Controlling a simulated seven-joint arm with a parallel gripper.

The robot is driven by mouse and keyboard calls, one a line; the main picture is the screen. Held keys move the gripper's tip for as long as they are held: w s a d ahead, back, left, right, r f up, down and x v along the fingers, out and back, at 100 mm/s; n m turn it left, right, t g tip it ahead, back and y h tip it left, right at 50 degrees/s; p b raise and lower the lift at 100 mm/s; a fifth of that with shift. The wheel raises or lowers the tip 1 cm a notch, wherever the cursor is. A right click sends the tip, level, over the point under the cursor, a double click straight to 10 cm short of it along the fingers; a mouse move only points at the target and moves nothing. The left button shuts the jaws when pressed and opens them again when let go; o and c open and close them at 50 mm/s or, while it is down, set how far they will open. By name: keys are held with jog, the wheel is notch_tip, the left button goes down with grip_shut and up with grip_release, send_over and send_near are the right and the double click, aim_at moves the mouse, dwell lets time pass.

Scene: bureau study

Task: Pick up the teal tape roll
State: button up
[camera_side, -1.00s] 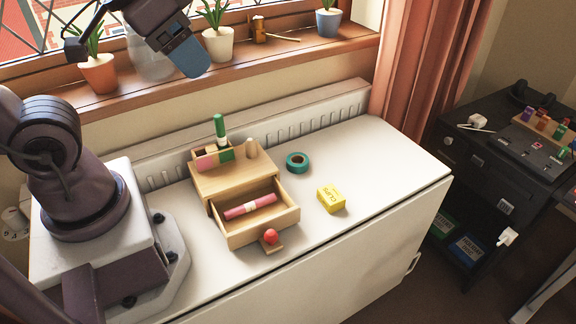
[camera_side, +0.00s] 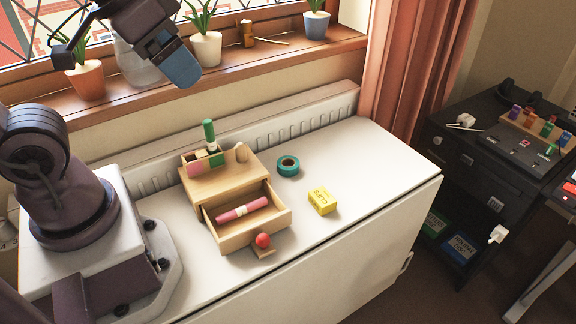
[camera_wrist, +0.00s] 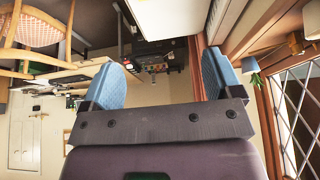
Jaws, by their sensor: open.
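The teal tape roll (camera_side: 288,165) lies flat on the white surface, right of the wooden desk organizer and behind the yellow box. My gripper (camera_side: 184,70) is high above the surface, near the window sill, up and to the left of the roll and well apart from it. In the wrist view its two blue fingers stand wide apart, so my gripper (camera_wrist: 160,85) is open with nothing between the fingers. The wrist view looks out into the room and does not show the roll.
The wooden organizer (camera_side: 222,183) has its drawer open with a pink roll (camera_side: 243,210) inside; a green marker (camera_side: 209,134) stands up from its top. A red ball-like object (camera_side: 262,240) is in front. The yellow box (camera_side: 322,200) sits nearby. White surface (camera_side: 380,165) right of the roll is clear.

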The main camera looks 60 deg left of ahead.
jog(key=w+a+f+n+g, duration=0.1)
jog(key=w+f+n+g, duration=0.15)
jog(key=w+f, duration=0.25)
jog(key=n+g, duration=0.3)
jog(key=n, duration=1.7)
send_over(290, 162)
jog(key=d, duration=0.1)
notch_tip(290, 162, down, 17)
jog(key=f, duration=0.8)
jog(key=s+f, duration=0.1)
jog(key=f, duration=0.3)
jog(key=shift+d+f, duration=0.2)
jog(key=shift+f, duration=0.15)
jog(key=shift+c, duration=0.2)
jog(key=c, duration=0.9)
